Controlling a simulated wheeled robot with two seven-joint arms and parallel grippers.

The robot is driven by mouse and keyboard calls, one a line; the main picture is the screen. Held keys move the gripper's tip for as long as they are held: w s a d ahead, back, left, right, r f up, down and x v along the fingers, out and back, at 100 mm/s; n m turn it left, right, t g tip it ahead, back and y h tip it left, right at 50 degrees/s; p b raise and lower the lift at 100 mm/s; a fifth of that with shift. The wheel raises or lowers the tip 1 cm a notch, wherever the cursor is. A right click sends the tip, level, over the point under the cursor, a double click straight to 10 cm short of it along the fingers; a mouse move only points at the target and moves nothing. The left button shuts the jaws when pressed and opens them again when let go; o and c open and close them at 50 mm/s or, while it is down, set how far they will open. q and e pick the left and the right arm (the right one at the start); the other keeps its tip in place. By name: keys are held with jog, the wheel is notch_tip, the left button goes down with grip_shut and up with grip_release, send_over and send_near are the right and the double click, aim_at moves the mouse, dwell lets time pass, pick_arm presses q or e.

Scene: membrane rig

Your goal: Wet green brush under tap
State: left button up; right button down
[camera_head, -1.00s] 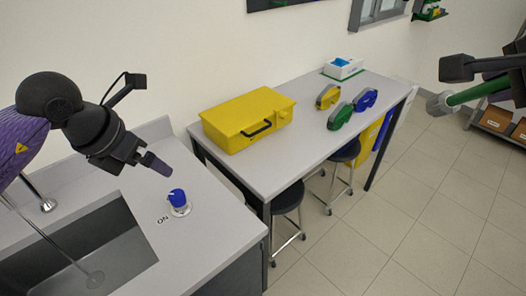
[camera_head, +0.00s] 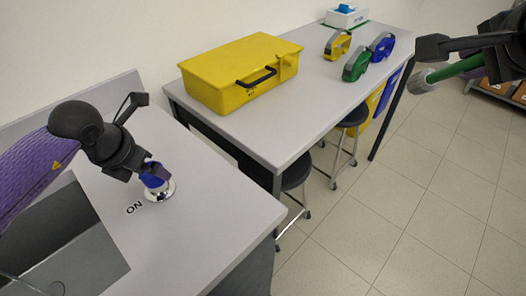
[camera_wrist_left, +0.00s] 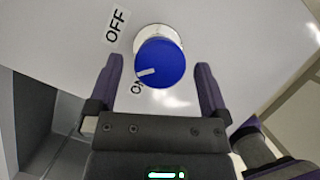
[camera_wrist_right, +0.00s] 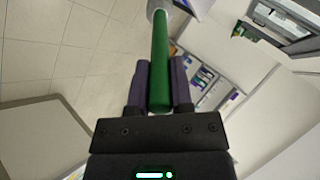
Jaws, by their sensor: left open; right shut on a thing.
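The blue tap knob (camera_wrist_left: 160,63) stands on the grey sink counter, with OFF and ON marks beside it; its white pointer line is towards ON. It also shows in the head view (camera_head: 155,177). My left gripper (camera_wrist_left: 160,75) is open, its two fingers on either side of the knob, with a gap visible each side. My right gripper (camera_wrist_right: 160,75) is shut on the green brush (camera_wrist_right: 160,55), held by its handle in the air at the upper right of the head view (camera_head: 455,72). The brush's pale end points away from the gripper. The tap spout is out of view.
The sink basin (camera_head: 75,262) is at the lower left. A yellow toolbox (camera_head: 240,75), several coloured tape dispensers (camera_head: 356,65) and a white box (camera_head: 346,17) stand on the grey table behind. Stools (camera_head: 297,172) are under it.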

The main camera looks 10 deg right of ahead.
pick_arm(q)
jog(key=shift+x, duration=0.9)
pick_arm(e)
jog(key=shift+f, duration=0.3)
pick_arm(q)
jog(key=c, duration=1.2)
jog(key=shift+m, duration=0.3)
pick_arm(e)
jog(key=shift+f, duration=0.15)
pick_arm(q)
jog(key=m+b, duration=0.1)
jog(key=m, duration=0.1)
jog(key=m+g+h+b, duration=0.1)
jog(key=m, duration=0.1)
jog(key=shift+m+h, duration=0.3)
jog(key=shift+m+g+b, duration=0.8)
jog(key=shift+m, duration=1)
pick_arm(e)
jog(key=shift+w+f, duration=0.2)
jog(key=shift+f, duration=1.6)
pick_arm(q)
jog(key=shift+r+h, duration=0.1)
jog(key=shift+h, duration=0.2)
